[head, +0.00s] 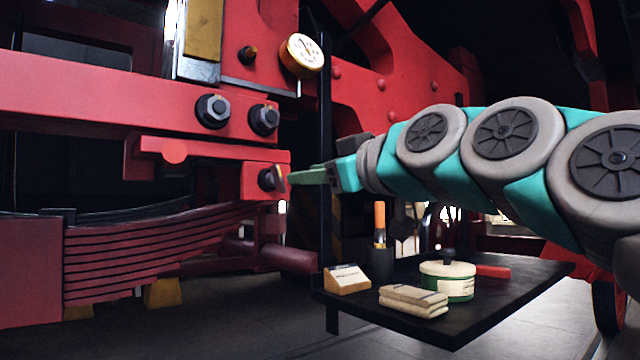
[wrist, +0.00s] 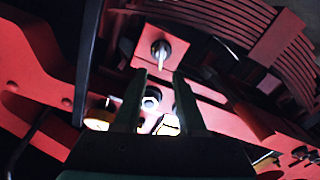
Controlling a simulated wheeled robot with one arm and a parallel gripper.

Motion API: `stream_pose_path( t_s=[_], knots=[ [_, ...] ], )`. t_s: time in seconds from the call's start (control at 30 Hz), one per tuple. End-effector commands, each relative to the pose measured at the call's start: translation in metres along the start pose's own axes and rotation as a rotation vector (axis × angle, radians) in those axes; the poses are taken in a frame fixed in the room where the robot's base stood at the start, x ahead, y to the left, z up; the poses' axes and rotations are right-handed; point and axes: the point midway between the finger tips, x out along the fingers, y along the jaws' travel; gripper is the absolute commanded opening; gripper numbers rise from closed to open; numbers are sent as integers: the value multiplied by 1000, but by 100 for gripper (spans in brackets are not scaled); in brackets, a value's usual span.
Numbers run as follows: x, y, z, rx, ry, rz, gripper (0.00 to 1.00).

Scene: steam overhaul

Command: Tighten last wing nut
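The wing nut (head: 279,178) sits on a dark fitting on the end face of a red block (head: 254,181) in the head view. In the wrist view the wing nut (wrist: 160,53) shows as a narrow pale upright bar on a dark round base, just beyond and between my fingertips. My gripper (head: 291,178) reaches in from the right, its tips close to the wing nut. In the wrist view my gripper (wrist: 159,76) is open, with a clear gap between its two fingers and nothing between them. From the head view I cannot tell whether the tips touch the nut.
Two hex bolts (head: 213,111) (head: 264,119) and a brass-rimmed gauge (head: 301,56) are above the nut. A leaf spring (head: 150,256) lies below left. A dark tray (head: 470,325) under my arm holds a tin (head: 447,281), folded cloths (head: 413,301) and a card (head: 347,278).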

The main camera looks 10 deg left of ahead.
Motion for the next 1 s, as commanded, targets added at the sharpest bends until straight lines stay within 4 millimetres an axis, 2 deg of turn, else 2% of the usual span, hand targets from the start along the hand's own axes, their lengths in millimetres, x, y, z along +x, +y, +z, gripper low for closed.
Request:
stream_pose_path(
  t_s=[0.27, 0.63, 0.8, 1.0],
  knots=[
    [20, 0, 1, 0, -3, -1, 40],
    [67, 0, 1, 1, -4, -1, 40],
    [76, 0, 0, 0, -1, 0, 40],
    [77, 0, 0, 1, -1, -1, 40]
  ],
)
